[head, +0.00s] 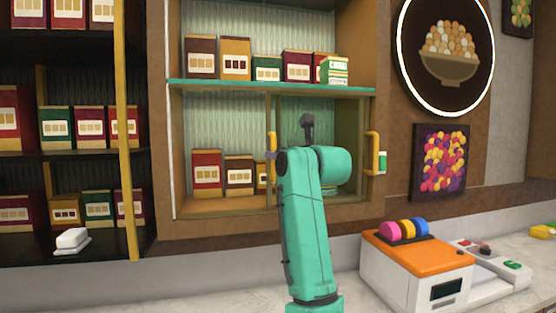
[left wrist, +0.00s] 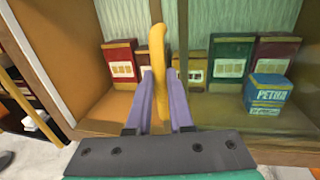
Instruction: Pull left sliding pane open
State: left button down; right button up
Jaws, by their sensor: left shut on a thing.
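A wooden wall cabinet has a lower bay with framed sliding panes. A yellow upright handle (head: 271,145) shows near the middle of the bay; it also shows in the left wrist view (left wrist: 157,50). My left gripper (head: 272,155) is shut on this handle; its purple fingers close around it in the left wrist view (left wrist: 160,85). A green-tinted pane (head: 300,115) fills the bay's right half, while the left half looks untinted. Whether panes overlap there is hard to tell. A second yellow handle (head: 373,153) is at the right edge. My arm hides part of the right half.
Boxes stand inside the bay, including a red one (head: 206,173), and on the teal shelf (head: 215,87) above. A yellow post (head: 125,130) and dark rack are left. An orange-topped machine (head: 418,255) stands on the counter at right.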

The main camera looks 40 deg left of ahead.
pick_arm(q)
jog(key=c, duration=0.8)
grip_release()
jog(key=shift+s, duration=0.1)
jog(key=b+v, duration=0.6)
jog(key=v, duration=0.8)
jog(key=shift+d, duration=0.25)
